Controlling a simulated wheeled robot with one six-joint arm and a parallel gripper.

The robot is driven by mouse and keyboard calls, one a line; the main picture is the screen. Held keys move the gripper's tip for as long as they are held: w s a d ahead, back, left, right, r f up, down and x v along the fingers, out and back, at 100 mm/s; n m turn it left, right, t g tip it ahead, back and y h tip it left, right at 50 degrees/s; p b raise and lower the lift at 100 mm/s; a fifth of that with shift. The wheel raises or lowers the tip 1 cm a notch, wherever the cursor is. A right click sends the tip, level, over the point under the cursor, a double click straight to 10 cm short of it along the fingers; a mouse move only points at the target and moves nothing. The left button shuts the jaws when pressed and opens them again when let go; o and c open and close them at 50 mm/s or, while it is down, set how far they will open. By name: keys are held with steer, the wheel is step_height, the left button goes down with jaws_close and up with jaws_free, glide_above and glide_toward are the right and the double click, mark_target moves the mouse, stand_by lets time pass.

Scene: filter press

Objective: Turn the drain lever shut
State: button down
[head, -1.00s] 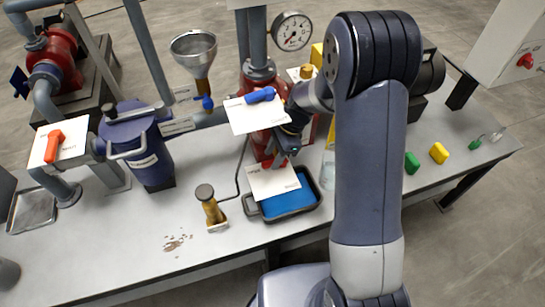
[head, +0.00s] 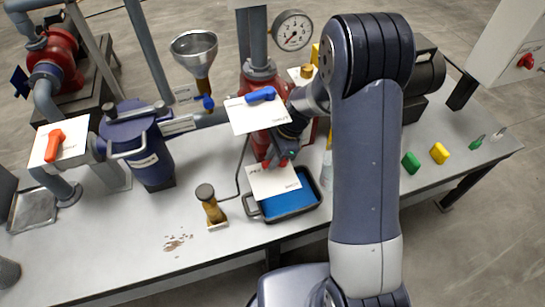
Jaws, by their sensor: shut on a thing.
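The drain lever (head: 281,163) is a small red handle just above a white label plate (head: 272,183), on the lower front of the red press body. My gripper (head: 284,158) reaches down from the right and is shut on the lever. The fingers and part of the lever are hidden by the wrist and the white plate above, so the exact lever angle is hard to tell. A tray (head: 316,208) with blue liquid sits below the drain, partly under the label plate.
A blue lever (head: 261,94) lies on the white plate above my gripper. A brass-coloured cylinder with a dark cap (head: 211,205) stands left of the tray. An orange lever (head: 54,145) is at far left.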

steer(key=shift+n, duration=0.3)
steer(key=n, duration=0.1)
steer(key=n+g, duration=0.1)
steer(key=s+n, duration=0.1)
steer(key=shift+d+n+g+h, duration=0.25)
steer(key=shift+n+g+h, duration=0.05)
steer(key=shift+s+d+n+g+h+p, duration=0.15)
steer(key=shift+n+h, duration=0.05)
steer(key=shift+n, duration=0.55)
steer(key=shift+s+d+n+g+h+p, duration=0.15)
steer(key=shift+n+h, duration=0.05)
steer(key=shift+n, duration=0.55)
steer(key=c, duration=1.3)
jaws_free()
